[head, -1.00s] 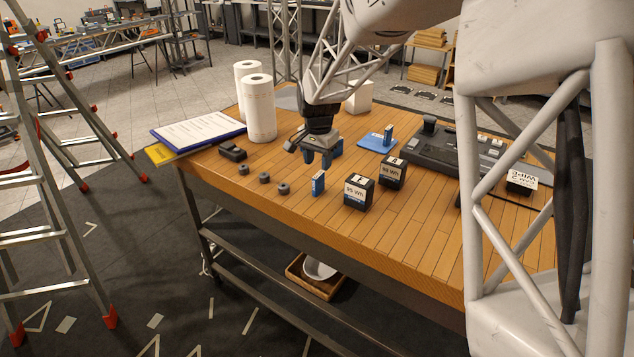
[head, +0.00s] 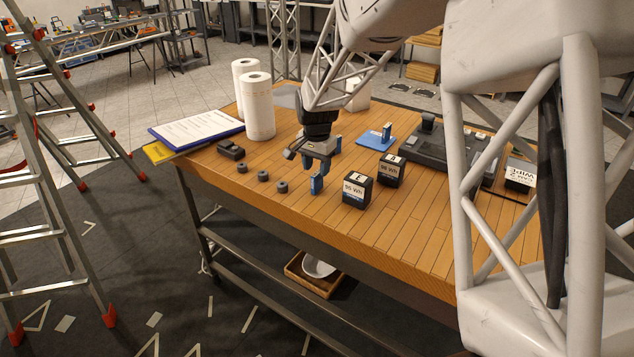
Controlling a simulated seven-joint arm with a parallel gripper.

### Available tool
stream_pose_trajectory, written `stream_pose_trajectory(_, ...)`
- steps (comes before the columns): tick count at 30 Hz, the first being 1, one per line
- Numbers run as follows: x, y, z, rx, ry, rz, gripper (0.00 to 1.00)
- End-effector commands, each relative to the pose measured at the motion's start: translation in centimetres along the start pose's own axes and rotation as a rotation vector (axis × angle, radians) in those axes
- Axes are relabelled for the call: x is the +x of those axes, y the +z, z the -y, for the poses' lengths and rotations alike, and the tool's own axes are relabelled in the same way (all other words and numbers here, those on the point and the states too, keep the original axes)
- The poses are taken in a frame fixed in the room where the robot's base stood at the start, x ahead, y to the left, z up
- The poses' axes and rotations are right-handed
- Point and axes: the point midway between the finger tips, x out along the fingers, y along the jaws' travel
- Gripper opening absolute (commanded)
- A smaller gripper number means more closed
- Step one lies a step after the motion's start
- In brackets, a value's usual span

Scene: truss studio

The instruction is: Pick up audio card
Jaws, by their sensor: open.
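A small blue card with a pale label (head: 317,184) stands upright near the front edge of the wooden table, left of two black battery boxes. A similar blue card (head: 387,131) stands on a blue pad farther back. I cannot read which one is the audio card. My gripper (head: 316,168) points down with its blue fingers open, just above and behind the front card. The fingertips are close to the card's top; whether they touch it is unclear.
Battery boxes (head: 357,190) (head: 391,171) stand close to the right of the front card. Several dark round pieces (head: 263,176) lie to its left. Paper towel rolls (head: 258,106), a clipboard (head: 196,129) and a black console (head: 445,150) stand farther off.

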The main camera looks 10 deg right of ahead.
Motion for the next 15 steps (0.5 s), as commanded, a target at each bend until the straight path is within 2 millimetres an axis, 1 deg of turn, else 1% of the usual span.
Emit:
stream_pose_trajectory(5, 0.7, 0.0, 0.0, 0.000, 0.001, 0.001, 0.47)
stream_pose_trajectory(15, 4.2, -0.2, 0.0, 0.000, 0.001, 0.001, 0.47)
